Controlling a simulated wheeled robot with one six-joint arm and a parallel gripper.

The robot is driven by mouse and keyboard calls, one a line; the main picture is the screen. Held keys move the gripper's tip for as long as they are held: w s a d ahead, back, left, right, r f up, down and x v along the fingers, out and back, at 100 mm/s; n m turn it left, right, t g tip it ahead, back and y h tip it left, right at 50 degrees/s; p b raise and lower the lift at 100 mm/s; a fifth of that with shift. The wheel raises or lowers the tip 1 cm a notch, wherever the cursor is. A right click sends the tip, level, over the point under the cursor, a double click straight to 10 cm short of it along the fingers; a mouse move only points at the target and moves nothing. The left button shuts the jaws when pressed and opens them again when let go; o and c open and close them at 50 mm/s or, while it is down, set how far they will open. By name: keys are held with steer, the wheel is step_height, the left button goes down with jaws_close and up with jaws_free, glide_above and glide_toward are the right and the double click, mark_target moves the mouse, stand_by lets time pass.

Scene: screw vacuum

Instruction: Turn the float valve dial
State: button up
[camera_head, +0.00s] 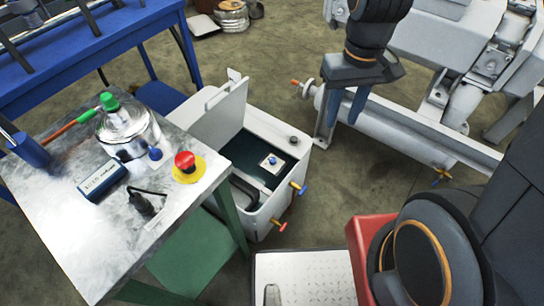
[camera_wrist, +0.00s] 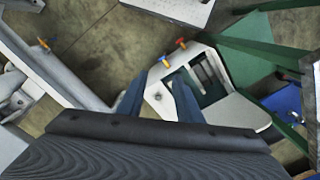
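A white open-topped tank (camera_head: 258,215) stands on the floor in the middle of the head view, its lid raised. Inside it, a small white plate with a blue dial (camera_head: 271,161) sits over the dark interior. A black knob (camera_head: 293,140) is on the tank's right rim; no label shows which is the float valve dial. My gripper (camera_head: 342,119) is open and empty, its two blue fingers pointing down, to the right of the tank and above it. In the wrist view, the tank (camera_wrist: 182,68) lies beyond the open fingers (camera_wrist: 157,88), with a dark knob (camera_wrist: 157,97) between them.
Blue and red valve handles (camera_head: 280,226) project from the tank's front. A metal-topped table (camera_head: 70,225) with an emergency stop button (camera_head: 186,162) and a metal canister (camera_head: 127,135) is at left. A grey machine frame (camera_head: 420,135) is at right. A red block (camera_head: 363,235) is at front.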

steer(key=w+a+f+n+b, duration=0.2)
steer(key=w+a+f+b, duration=0.25)
steer(key=f, duration=0.45)
steer(key=w+a+f+n+b, duration=0.2)
steer(key=w+a+f+b, duration=0.15)
steer(key=w+f, duration=0.35)
steer(key=n+b, duration=0.4)
steer(key=b, duration=0.5)
glide_toward(273, 160)
steer(key=shift+d, duration=0.1)
step_height(273, 160, down, 8)
steer(key=shift+f+b, duration=0.1)
steer(key=shift+b, duration=0.65)
steer(key=shift+w, duration=0.1)
steer(key=c, duration=0.8)
